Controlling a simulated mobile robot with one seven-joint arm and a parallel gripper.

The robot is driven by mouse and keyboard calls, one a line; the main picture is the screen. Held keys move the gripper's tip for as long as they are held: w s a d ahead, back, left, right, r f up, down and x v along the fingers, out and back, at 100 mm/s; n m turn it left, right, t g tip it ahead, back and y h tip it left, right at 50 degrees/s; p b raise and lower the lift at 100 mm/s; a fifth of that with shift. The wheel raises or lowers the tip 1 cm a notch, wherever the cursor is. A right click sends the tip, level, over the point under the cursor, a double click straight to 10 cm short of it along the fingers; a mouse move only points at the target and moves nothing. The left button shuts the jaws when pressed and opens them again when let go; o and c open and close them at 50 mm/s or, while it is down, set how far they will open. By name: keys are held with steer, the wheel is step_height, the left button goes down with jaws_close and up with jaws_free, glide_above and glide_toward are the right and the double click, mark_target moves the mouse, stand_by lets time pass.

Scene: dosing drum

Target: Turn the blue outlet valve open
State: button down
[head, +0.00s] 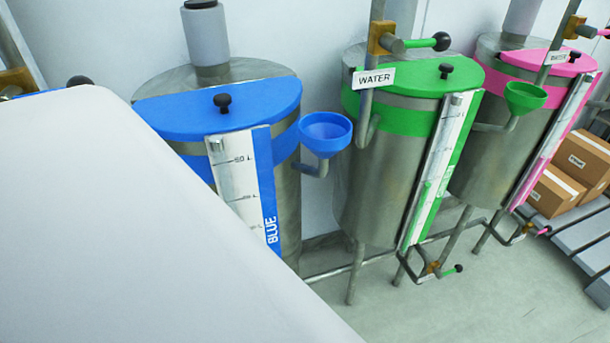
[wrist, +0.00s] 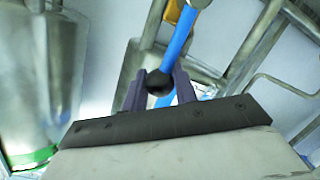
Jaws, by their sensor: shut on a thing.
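The blue drum (head: 225,140) stands at the left in the head view, with a blue lid and a gauge strip marked BLUE. Its outlet valve at the bottom is hidden there behind a large pale surface, likely my arm. In the wrist view a blue valve lever (wrist: 181,36) runs up from a black ball knob (wrist: 159,80) to a brass valve body (wrist: 175,10) at the top edge. My gripper (wrist: 160,88) is shut on the knob, one dark finger on each side. My gripper does not show in the head view.
Metal pipes (wrist: 250,45) run close to the lever on the right in the wrist view. A green-lidded drum (head: 385,170) and a pink-lidded drum (head: 490,155) stand to the right. A blue funnel (head: 325,133) sticks out beside the blue drum. Floor (head: 440,310) is clear in front.

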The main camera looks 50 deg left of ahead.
steer(key=shift+s+f, duration=0.1)
steer(key=shift+f, duration=0.05)
steer(key=c, duration=1.1)
jaws_free()
steer(key=shift+d, duration=0.1)
